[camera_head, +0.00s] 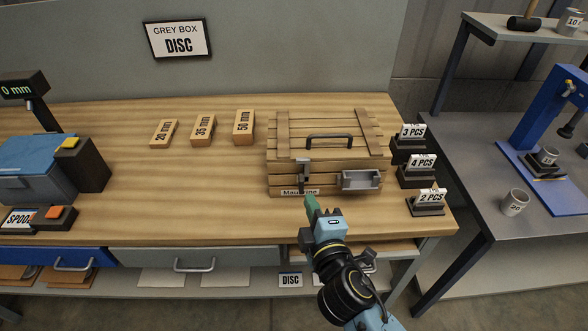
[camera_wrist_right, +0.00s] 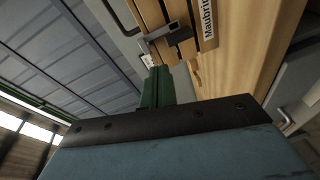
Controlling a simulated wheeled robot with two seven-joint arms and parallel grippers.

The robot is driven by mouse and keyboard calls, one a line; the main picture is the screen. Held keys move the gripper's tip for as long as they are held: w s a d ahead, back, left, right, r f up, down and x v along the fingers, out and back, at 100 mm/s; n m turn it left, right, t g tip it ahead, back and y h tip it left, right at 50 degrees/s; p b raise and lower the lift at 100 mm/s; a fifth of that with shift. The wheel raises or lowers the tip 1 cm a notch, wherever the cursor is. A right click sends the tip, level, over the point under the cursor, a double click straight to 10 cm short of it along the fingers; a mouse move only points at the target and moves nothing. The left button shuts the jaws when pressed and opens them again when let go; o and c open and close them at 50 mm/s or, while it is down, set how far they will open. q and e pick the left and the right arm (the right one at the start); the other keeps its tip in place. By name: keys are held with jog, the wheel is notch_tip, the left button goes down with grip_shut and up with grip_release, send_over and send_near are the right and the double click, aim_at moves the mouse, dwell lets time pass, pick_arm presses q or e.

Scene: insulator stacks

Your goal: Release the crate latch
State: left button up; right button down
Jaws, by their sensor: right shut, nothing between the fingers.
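The wooden crate (camera_head: 290,145) stands on the workbench with its slatted lid down and a black handle on top. Its grey metal latch (camera_head: 304,174) is on the front face, left of centre, above a name label (camera_head: 299,191). The latch also shows in the right wrist view (camera_wrist_right: 163,34), just beyond my fingertips. My right gripper (camera_head: 312,203) is in front of the crate, just below the latch, with its green fingers shut and empty. In the wrist view the fingers (camera_wrist_right: 158,86) appear apart from the latch, though contact is hard to judge. My left gripper is not in view.
A small grey open tray (camera_head: 361,180) is fixed to the crate's front right. Number cards (camera_head: 422,163) stand right of the crate, and wooden blocks (camera_head: 203,131) lie left of it.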

aim_at(303, 176)
jog(key=a+n+y, duration=0.1)
jog(key=a+n, duration=0.1)
jog(key=a+r+n+y, duration=0.1)
jog(key=a, duration=0.1)
jog(key=shift+w+a+n+y, duration=0.1)
jog(key=shift+n+y, duration=0.2)
jog(key=shift+n, duration=0.1)
jog(key=shift+w, duration=0.1)
jog(key=w+p, duration=0.1)
jog(key=w, duration=0.8)
jog(key=shift+w, duration=0.1)
jog(key=shift+d, duration=0.4)
